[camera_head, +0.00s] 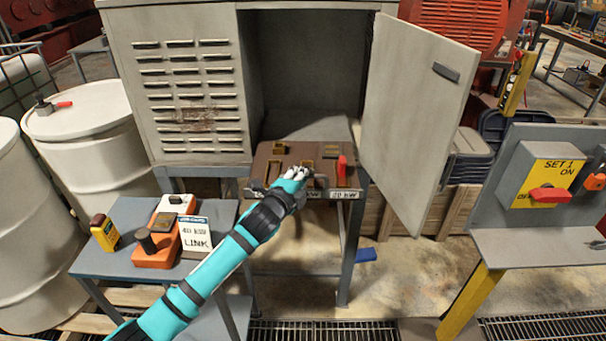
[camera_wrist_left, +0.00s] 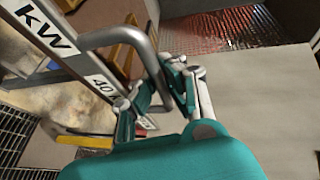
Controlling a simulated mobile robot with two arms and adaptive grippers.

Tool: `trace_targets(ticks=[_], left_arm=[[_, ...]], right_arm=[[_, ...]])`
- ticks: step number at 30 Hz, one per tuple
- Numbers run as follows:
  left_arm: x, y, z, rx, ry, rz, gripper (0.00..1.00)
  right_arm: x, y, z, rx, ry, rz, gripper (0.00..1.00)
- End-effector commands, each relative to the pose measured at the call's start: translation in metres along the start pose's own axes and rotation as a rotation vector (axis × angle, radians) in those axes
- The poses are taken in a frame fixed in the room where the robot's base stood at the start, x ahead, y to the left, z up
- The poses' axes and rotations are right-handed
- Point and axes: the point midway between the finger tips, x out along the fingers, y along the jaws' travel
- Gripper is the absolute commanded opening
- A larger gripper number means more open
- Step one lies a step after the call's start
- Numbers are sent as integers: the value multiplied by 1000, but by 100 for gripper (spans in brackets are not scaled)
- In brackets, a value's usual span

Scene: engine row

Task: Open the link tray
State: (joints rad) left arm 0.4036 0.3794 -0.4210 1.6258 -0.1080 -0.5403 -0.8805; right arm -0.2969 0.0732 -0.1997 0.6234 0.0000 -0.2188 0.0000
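The link tray (camera_head: 262,167) is a brown tray in the open grey cabinet, its front edge at the cabinet's mouth. It bears several brass-coloured clips and a red upright piece (camera_head: 342,168). Its front carries kW labels, one reading 40 kW (camera_head: 345,194). My left gripper (camera_head: 298,175) is at the tray front, partly hiding it. In the left wrist view a grey bar handle (camera_wrist_left: 149,62) runs between the fingers (camera_wrist_left: 163,92), which appear closed on it. The fingertip contact is partly hidden. My right gripper is not in view.
The cabinet door (camera_head: 415,110) stands open at the right. A small blue-grey table (camera_head: 105,265) at the left holds an orange block, a yellow device and a LINK card (camera_head: 196,236). A switch stand (camera_head: 535,245) is at the right. White drums (camera_head: 85,120) stand at the left.

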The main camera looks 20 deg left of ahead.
Motion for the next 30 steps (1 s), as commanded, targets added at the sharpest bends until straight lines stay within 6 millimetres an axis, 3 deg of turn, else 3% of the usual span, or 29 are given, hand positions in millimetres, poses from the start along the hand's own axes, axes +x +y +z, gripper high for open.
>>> trace_targets(ticks=[8, 16, 25, 30], left_arm=[[0, 4, 1, 3, -2, 7, 0], [0, 2, 0, 2, -1, 4, 34], [-3, 1, 0, 0, 0, 1, 34], [-24, 2, 1, 2, -1, 1, 34]], right_arm=[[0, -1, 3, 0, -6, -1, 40], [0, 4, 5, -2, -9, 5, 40], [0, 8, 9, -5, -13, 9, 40], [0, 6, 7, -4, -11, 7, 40]])
